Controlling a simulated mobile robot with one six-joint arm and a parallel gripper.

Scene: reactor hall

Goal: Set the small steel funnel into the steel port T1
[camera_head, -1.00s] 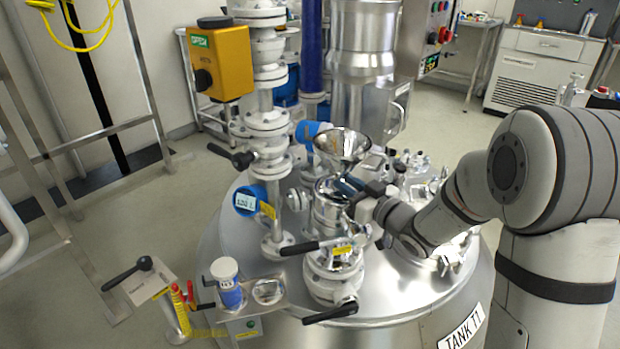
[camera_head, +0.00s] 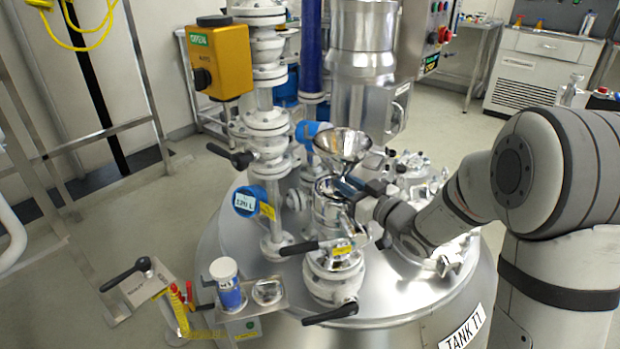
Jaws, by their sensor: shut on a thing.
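The small steel funnel (camera_head: 342,146) is upright, its wide mouth facing up, directly above the steel port T1 (camera_head: 331,207) on the tank lid. My gripper (camera_head: 345,187) reaches in from the right and is shut on the funnel's lower part. The funnel's stem is largely hidden behind the gripper fingers and the shiny port top. I cannot tell whether the stem is inside the port or just above it.
Valve handles (camera_head: 330,313) stick out below the port. A white valve pipe (camera_head: 268,140) with a yellow box (camera_head: 217,62) stands to the left. A bracket (camera_head: 266,292) holds a blue-white container (camera_head: 228,284). Clamped fittings crowd the lid to the right.

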